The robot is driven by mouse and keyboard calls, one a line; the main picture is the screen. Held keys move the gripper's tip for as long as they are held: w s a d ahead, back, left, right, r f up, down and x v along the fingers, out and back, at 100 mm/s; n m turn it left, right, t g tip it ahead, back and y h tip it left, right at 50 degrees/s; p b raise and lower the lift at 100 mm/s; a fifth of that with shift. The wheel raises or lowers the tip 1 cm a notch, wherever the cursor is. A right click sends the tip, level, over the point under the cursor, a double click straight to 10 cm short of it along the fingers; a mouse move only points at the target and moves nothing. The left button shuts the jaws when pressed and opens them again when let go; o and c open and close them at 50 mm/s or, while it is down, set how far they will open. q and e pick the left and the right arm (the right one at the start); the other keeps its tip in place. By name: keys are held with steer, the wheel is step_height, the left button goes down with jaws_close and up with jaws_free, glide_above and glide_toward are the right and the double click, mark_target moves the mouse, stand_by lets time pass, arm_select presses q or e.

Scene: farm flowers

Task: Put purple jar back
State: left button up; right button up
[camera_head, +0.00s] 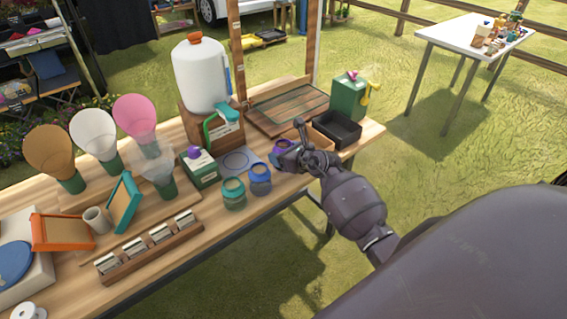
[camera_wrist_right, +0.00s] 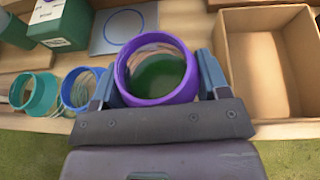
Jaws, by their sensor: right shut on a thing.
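The purple jar (camera_wrist_right: 122,76) has a purple rim, and its inside looks dark green. In the right wrist view it stands between the two fingers of my right gripper (camera_wrist_right: 155,82), which is shut on it. In the head view my right gripper (camera_head: 283,157) is at the bench's front right, and only part of the purple jar (camera_head: 279,147) shows past the fingers. A grey mat with a blue circle outline (camera_wrist_right: 122,28) lies on the bench just behind the jar; it also shows in the head view (camera_head: 237,162). My left gripper is in neither view.
A blue jar (camera_head: 260,179) and a teal jar (camera_head: 233,193) stand left of my right gripper. An open cardboard box (camera_wrist_right: 232,62) is close on its right, with a black tray (camera_head: 337,129) beyond. A green box (camera_head: 200,168) stands left of the mat.

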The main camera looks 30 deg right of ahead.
step_height(320, 180, down, 4)
steer(key=shift+r+b, duration=0.15)
steer(key=shift+b, duration=0.4)
steer(key=o, duration=0.8)
steer(key=shift+f, duration=0.2)
steer(key=shift+r, duration=0.1)
